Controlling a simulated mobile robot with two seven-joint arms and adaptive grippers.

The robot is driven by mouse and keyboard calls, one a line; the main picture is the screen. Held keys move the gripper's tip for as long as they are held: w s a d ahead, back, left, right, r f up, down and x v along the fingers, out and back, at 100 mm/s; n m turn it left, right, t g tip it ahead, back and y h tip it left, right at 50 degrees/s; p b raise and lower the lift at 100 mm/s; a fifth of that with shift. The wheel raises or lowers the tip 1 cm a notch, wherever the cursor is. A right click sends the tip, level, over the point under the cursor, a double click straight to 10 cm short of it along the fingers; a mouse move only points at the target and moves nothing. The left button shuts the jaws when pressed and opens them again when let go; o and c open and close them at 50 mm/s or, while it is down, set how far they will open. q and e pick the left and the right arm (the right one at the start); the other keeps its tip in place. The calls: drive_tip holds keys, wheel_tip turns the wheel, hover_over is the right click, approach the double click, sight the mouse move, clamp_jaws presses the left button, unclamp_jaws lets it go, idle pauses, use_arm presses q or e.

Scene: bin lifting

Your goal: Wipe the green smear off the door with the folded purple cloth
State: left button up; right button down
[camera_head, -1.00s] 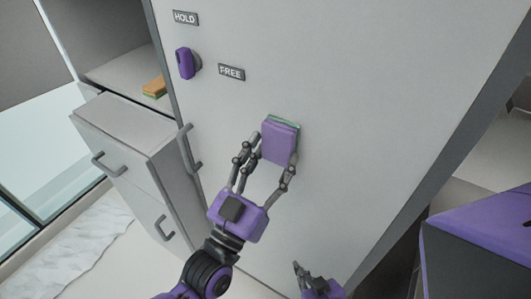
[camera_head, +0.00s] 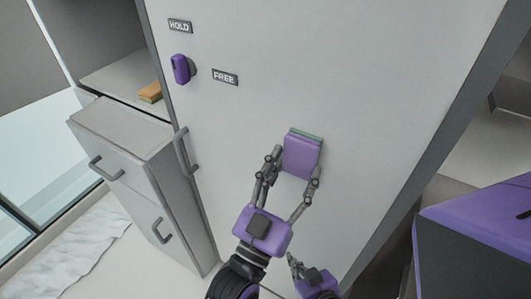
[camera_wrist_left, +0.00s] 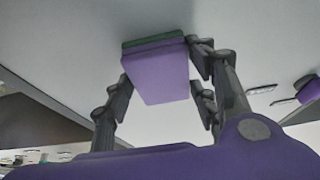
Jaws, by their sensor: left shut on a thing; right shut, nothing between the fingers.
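The folded purple cloth (camera_head: 301,157) is a thick pad with a dark green layer (camera_head: 306,134) on its door-facing side. My left gripper (camera_head: 293,173) is shut on it, with fingers on both sides. The left wrist view also shows the cloth (camera_wrist_left: 158,72) between the fingertips (camera_wrist_left: 160,70), green side towards the door. It is at or very near the door (camera_head: 390,75); I cannot tell if it touches. No separate green smear shows on the door; any part behind the cloth is hidden. My right gripper (camera_head: 294,262) is shut and empty, low in the head view.
The door has a purple knob (camera_head: 181,69), HOLD (camera_head: 180,26) and FREE (camera_head: 225,77) labels, and a grey handle (camera_head: 182,151). Left are drawers (camera_head: 125,150) and a shelf with an orange-and-green block (camera_head: 150,92). A purple-topped dark box (camera_head: 475,235) stands right.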

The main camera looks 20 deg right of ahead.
use_arm(q)
drive_tip(key=shift+s+d, duration=1.1)
drive_tip(key=shift+s, duration=0.25)
use_arm(e)
drive_tip(key=shift+w+r, duration=0.35)
drive_tip(key=shift+r, duration=0.2)
use_arm(q)
drive_tip(key=shift+w+a+p, duration=0.35)
drive_tip(key=shift+w+a, duration=0.7)
drive_tip(key=shift+w, duration=0.25)
drive_tip(key=shift+w+a, duration=1.1)
drive_tip(key=shift+w, duration=0.3)
drive_tip(key=shift+w+a, duration=1.05)
drive_tip(key=shift+w, duration=0.35)
drive_tip(key=shift+w+a, duration=1.1)
drive_tip(key=shift+w, duration=0.3)
use_arm(e)
drive_tip(key=shift+f, duration=0.15)
